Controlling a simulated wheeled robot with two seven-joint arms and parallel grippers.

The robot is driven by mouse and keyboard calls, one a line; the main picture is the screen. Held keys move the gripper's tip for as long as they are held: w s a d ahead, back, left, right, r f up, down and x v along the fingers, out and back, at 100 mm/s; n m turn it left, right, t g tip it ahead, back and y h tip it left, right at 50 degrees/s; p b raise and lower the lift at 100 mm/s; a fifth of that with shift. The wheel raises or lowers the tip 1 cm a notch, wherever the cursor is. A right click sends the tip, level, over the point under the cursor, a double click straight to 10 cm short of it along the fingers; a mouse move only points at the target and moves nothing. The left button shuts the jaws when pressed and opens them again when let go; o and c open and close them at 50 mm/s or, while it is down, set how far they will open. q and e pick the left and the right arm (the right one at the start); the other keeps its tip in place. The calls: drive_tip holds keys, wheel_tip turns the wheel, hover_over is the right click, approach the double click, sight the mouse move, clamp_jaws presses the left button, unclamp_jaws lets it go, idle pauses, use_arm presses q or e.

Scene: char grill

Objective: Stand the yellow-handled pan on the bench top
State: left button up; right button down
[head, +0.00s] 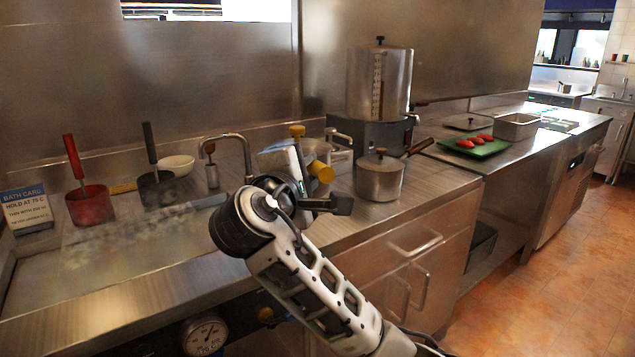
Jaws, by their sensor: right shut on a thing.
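My right gripper (312,190) is over the bench, right of the sunken bath, and shut. A yellow handle end (321,172) shows right at its fingers, so I take it to hold the yellow-handled pan. My own wrist and fingers hide most of the pan, and I cannot tell whether it touches the bench top (365,225). A pan with a red handle (90,205) and one with a dark handle (158,189) stand at the bath on the left. My left gripper is out of view.
A lidded saucepan (379,178) stands close to the right of my gripper, its handle pointing back right. A tall metal urn (379,85) stands behind. A tap (228,138), white bowl (177,164) and bath card (27,208) are left. A green board (475,147) with red food lies farther right.

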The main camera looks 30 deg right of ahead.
drive_tip(key=w+d+f, duration=0.6)
drive_tip(key=d+f, duration=0.4)
drive_tip(key=f, duration=0.1)
drive_tip(key=shift+w+f+p, duration=0.3)
drive_tip(key=shift+w+p, duration=0.05)
drive_tip(key=shift+p, duration=0.1)
drive_tip(key=c, duration=1.2)
unclamp_jaws()
drive_tip(key=shift+f, duration=0.3)
drive_tip(key=shift+c, duration=0.2)
drive_tip(key=shift+s+a, duration=0.1)
